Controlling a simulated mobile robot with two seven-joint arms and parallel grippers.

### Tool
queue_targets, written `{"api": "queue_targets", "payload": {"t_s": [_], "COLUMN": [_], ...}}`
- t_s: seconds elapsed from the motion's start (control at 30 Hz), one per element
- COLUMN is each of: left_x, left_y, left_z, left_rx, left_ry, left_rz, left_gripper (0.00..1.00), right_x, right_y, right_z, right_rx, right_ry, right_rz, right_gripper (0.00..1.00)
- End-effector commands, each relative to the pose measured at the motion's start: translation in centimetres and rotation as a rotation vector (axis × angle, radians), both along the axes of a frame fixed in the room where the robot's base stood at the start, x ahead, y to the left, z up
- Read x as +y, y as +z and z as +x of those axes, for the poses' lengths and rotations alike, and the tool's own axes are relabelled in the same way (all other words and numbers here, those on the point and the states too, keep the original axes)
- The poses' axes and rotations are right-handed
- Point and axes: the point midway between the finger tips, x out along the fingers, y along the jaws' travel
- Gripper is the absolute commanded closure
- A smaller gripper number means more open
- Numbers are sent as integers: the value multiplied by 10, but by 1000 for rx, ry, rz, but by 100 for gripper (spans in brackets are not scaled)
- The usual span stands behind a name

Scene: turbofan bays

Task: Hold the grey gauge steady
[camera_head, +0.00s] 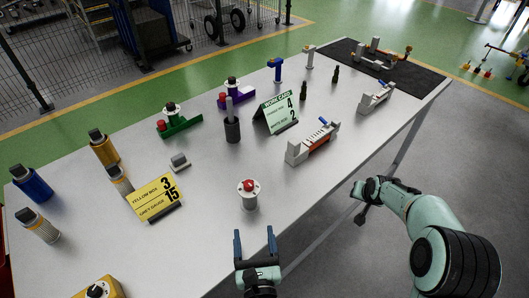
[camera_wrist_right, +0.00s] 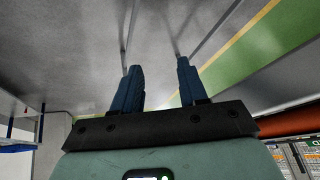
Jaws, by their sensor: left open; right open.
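I cannot tell for sure which thing is the grey gauge. Candidates are a light grey T-shaped piece (camera_head: 309,57) standing upright at the far side of the table and a small grey block (camera_head: 179,162) left of the middle. Neither is touched by a gripper. My left gripper (camera_head: 256,245) is open and empty at the near edge of the table, below a white cylinder with a red top (camera_head: 249,198). My right gripper (camera_head: 366,192) is beside the right table edge. The right wrist view shows its two blue fingers (camera_wrist_right: 158,88) apart with nothing between them.
A yellow card (camera_head: 156,197) reads "yellow box 3, grey gauge 15". A green work card (camera_head: 276,114) stands mid-table. A grey fixture with a red part (camera_head: 312,144) is near the right edge. The near table (camera_head: 190,250) has bare room.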

Motion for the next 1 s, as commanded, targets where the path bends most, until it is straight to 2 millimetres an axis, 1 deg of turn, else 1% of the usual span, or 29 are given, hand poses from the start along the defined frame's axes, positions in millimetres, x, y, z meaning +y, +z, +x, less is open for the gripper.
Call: {"api": "queue_targets", "payload": {"t_s": [0.03, 0.07, 0.1, 0.17, 0.2, 0.23, 0.27, 0.3, 0.37, 0.4, 0.47, 0.5, 0.57, 0.6, 0.67, 0.7, 0.8, 0.83, 0.9, 1.0], "left_x": [0, 0, 0, 0, 0, 0, 0, 0, 0, 0, 0, 0, 0, 0, 0, 0, 0, 0, 0, 0], "left_y": [0, 0, 0, 0, 0, 0, 0, 0, 0, 0, 0, 0, 0, 0, 0, 0, 0, 0, 0, 0], "left_z": [0, 0, 0, 0, 0, 0, 0, 0, 0, 0, 0, 0, 0, 0, 0, 0, 0, 0, 0, 0], "left_rx": [0, 0, 0, 0, 0, 0, 0, 0, 0, 0, 0, 0, 0, 0, 0, 0, 0, 0, 0, 0], "left_ry": [0, 0, 0, 0, 0, 0, 0, 0, 0, 0, 0, 0, 0, 0, 0, 0, 0, 0, 0, 0], "left_rz": [0, 0, 0, 0, 0, 0, 0, 0, 0, 0, 0, 0, 0, 0, 0, 0, 0, 0, 0, 0], "left_gripper": [26, 26, 26, 26, 26, 26, 26, 26, 26, 26, 26, 26, 26, 26, 26, 26, 26, 26, 26, 26], "right_x": [-10, -15, -21, -26, -22, -14, -1, 21, 54, 76, 110, 132, 164, 186, 215, 233, 270, 279, 295, 311], "right_y": [33, 49, 72, 108, 131, 147, 158, 165, 173, 179, 187, 193, 202, 208, 218, 224, 238, 242, 249, 257], "right_z": [10, 14, 18, 25, 30, 35, 40, 46, 52, 54, 54, 53, 48, 44, 35, 27, 8, 2, -10, -24], "right_rx": [-43, -61, -86, -120, -137, -143, -137, -114, -72, -40, 16, 56, 120, 168, 240, 288, 397, 425, 484, 542], "right_ry": [-17, -29, -47, -82, -113, -142, -176, -221, -288, -333, -403, -450, -523, -573, -647, -695, -809, -838, -902, -967], "right_rz": [-10, -12, -12, 5, 34, 71, 118, 188, 282, 342, 429, 479, 548, 589, 638, 664, 704, 711, 718, 716], "right_gripper": [57, 57, 57, 57, 57, 57, 57, 57, 57, 57, 57, 57, 57, 57, 57, 57, 57, 57, 57, 57]}}
